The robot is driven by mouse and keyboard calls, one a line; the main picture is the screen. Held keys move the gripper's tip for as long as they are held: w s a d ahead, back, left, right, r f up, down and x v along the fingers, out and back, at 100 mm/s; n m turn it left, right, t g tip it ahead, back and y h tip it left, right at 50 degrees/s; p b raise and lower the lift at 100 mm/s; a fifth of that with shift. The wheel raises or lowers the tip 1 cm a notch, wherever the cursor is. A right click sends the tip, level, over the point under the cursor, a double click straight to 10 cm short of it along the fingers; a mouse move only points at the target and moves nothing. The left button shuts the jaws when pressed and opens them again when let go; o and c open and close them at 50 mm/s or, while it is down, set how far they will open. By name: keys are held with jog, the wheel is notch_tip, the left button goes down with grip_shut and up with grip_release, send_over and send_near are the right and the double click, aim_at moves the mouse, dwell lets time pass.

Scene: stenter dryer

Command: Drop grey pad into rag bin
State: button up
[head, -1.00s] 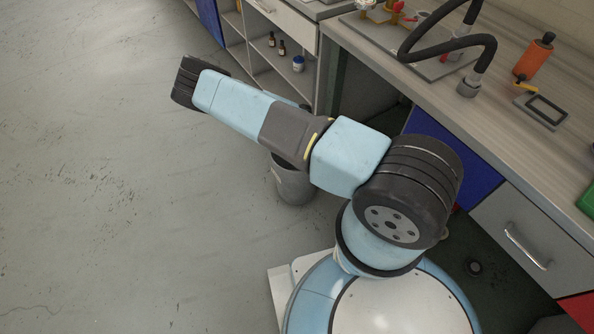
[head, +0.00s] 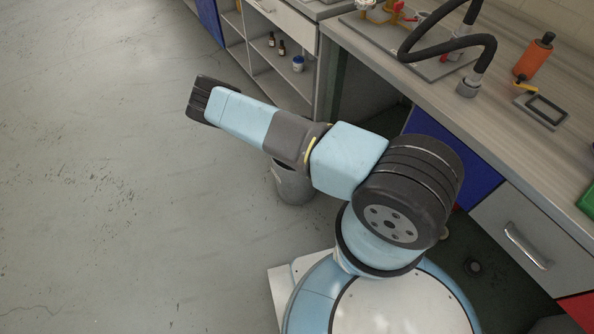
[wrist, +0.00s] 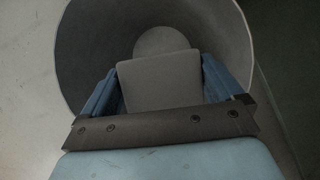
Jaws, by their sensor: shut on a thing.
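In the wrist view my gripper (wrist: 160,92) is shut on the grey pad (wrist: 160,80), with one blue finger on each side of it. The pad is a flat grey square. Behind it the round grey rag bin (wrist: 225,30) shows with its open mouth facing the camera, and the pad overlaps the mouth. The bin looks empty where its inside shows. In the head view the bin (head: 292,186) stands on the floor, partly hidden behind my arm. My fingers and the pad are hidden by the arm there.
A bench (head: 440,95) with a black hose, an orange bottle (head: 534,56) and a small frame (head: 542,110) runs along the right. Open shelves (head: 275,70) hold small bottles and a jar. The floor (head: 110,170) on the left is clear.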

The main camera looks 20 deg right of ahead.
jog(key=o, duration=0.9)
jog(key=shift+c, duration=0.2)
jog(key=v, duration=1.3)
jog(key=shift+s+r, duration=0.15)
jog(key=shift+r, duration=0.1)
